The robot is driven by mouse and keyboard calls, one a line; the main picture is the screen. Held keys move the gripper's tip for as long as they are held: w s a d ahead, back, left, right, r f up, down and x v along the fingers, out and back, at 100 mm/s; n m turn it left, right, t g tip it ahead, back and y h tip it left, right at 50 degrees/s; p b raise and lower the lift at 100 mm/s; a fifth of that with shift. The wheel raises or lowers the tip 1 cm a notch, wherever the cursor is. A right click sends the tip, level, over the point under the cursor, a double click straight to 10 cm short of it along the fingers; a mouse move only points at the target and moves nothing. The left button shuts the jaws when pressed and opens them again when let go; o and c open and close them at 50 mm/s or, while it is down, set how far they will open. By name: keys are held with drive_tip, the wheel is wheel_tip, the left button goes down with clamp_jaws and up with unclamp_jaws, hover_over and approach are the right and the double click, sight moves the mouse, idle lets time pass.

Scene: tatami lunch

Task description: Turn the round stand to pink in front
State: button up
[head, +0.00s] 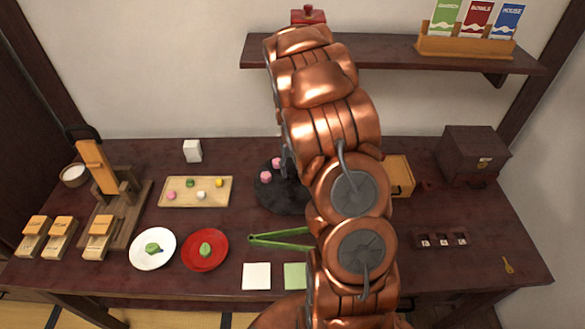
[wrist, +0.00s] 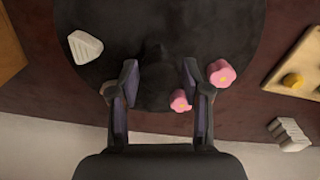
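The round stand (head: 283,200) is a dark disc on the table, partly hidden behind my arm in the head view. It fills the upper middle of the wrist view (wrist: 105,25). Two pink flower-shaped sweets (head: 265,177) show at its back left; in the wrist view one pink sweet (wrist: 222,73) is beside the right finger and another (wrist: 180,101) is just by that finger. A white wedge-shaped piece (wrist: 85,47) lies on the stand at left. My gripper (wrist: 160,78) is open over the stand's edge, with a dark shape, hard to make out, between its fingers.
A wooden tray (head: 180,204) of small sweets and a white block (head: 192,151) stand left of the stand. Green tongs (head: 280,237) lie in front. White (head: 153,262) and red (head: 190,258) plates are front left. A wooden box (head: 399,178) is at right.

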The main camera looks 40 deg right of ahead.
clamp_jaws()
